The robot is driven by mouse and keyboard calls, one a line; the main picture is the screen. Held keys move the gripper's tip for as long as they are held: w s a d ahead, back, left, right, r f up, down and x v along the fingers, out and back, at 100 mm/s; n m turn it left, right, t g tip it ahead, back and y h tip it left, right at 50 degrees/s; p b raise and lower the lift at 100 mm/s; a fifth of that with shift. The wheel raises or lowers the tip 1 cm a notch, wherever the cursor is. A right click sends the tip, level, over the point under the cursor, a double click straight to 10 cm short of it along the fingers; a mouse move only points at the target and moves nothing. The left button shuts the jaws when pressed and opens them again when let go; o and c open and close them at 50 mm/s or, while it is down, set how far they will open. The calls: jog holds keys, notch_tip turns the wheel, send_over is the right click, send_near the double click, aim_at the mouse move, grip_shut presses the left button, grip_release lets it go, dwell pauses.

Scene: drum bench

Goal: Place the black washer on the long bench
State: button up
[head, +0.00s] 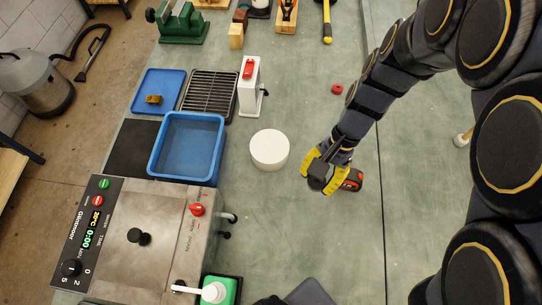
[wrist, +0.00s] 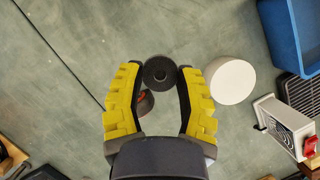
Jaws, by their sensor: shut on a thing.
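My gripper (head: 322,174) is shut on the black washer (wrist: 160,73), a dark disc with a small hole in its middle. In the wrist view the washer sits between the tips of the yellow fingers (wrist: 160,80). In the head view it shows as a dark shape (head: 318,182) between the fingers, partly hidden by them. It appears to be held above the long bench (head: 285,215), a grey-green top; the exact height is hard to tell.
A black and orange object (head: 353,180) lies on the bench right beside my gripper, partly hidden. A white round block (head: 269,149) stands to the left. A red ring (head: 337,89) lies farther back. A blue tub (head: 187,145) and a steel machine (head: 150,237) stand left.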

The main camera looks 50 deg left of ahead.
jog(key=s+d+f, duration=0.2)
jog(key=s+f, duration=0.1)
jog(key=s, duration=0.8)
send_over(255, 191)
jog(key=w, duration=0.1)
notch_tip(255, 191, down, 10)
jog(key=shift+d+r, duration=0.15)
jog(key=shift+f, duration=0.2)
jog(key=shift+a+f, duration=0.2)
jog(key=shift+f, duration=1.35)
jog(key=shift+f, duration=0.1)
jog(key=o, duration=0.6)
